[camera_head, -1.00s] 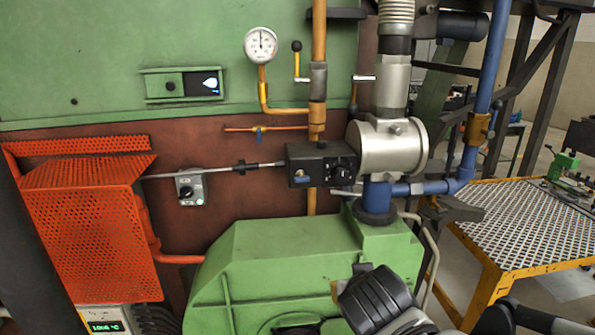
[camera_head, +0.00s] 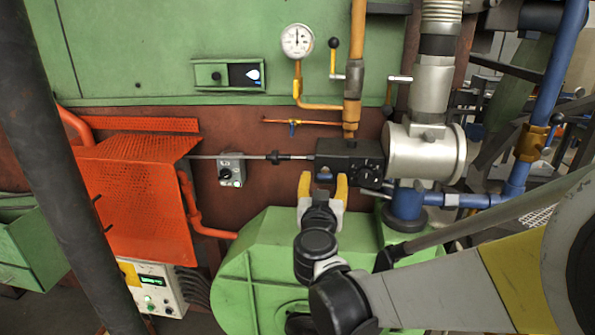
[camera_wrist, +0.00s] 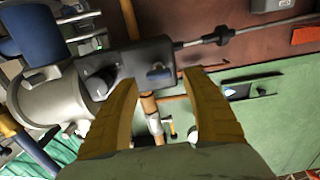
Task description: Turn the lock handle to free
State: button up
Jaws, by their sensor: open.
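A black box (camera_head: 350,160) is mounted on the pipework in front of the red-brown wall. A small blue handle (camera_head: 325,178), which I take to be the lock handle, is on its face. A round black dial sits beside the handle. My gripper (camera_head: 323,184) is open, with one yellow finger on each side of the blue handle in the head view. In the wrist view, the handle (camera_wrist: 158,72) shows between the open fingertips (camera_wrist: 160,80), with nothing held. I cannot tell whether either finger touches the handle or box.
A silver cylinder (camera_head: 418,152) and blue pipe (camera_head: 480,201) are right of the box. An orange pipe (camera_head: 354,80) and gauge (camera_head: 297,40) stand above. The green housing (camera_head: 255,265) lies below, with an orange mesh guard (camera_head: 140,200) to the left.

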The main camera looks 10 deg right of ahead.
aim_at(322, 177)
jog(key=shift+x, duration=1.55)
jog(key=c, duration=1.2)
jog(key=n, duration=0.4)
jog(key=shift+a+n+b, duration=0.15)
jog(key=shift+n+b, duration=0.15)
jog(key=shift+b, duration=0.05)
jog(key=n, duration=0.9)
jog(key=shift+a+f+b, duration=0.1)
jog(key=shift+f+b, duration=0.05)
jog(key=shift+b, duration=0.2)
jog(key=shift+n, duration=2.2)
